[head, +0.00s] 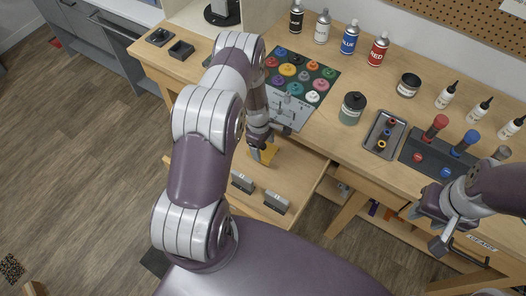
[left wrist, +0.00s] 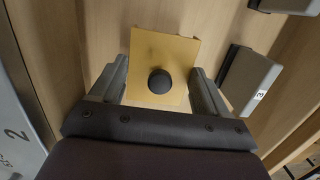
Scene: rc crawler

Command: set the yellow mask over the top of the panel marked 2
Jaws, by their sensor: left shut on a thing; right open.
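The yellow mask (left wrist: 165,48) is a flat yellow plate with a dark round knob in the left wrist view. In the head view the mask (head: 267,154) hangs under my left gripper (head: 260,143), above the open drawer. A grey panel (left wrist: 22,132) with a 2 on it shows at the left edge of the left wrist view, apart from the mask. In the head view a grey panel (head: 290,113) lies beside the colour mat, its marking unreadable. My right gripper (head: 438,228) is open and empty.
The open drawer (head: 300,172) holds two grey blocks (head: 243,182) (head: 276,203); one shows a 3 in the left wrist view (left wrist: 250,80). The mat of coloured pots (head: 308,76), a dark jar (head: 353,107) and a small tray (head: 384,128) stand on the bench.

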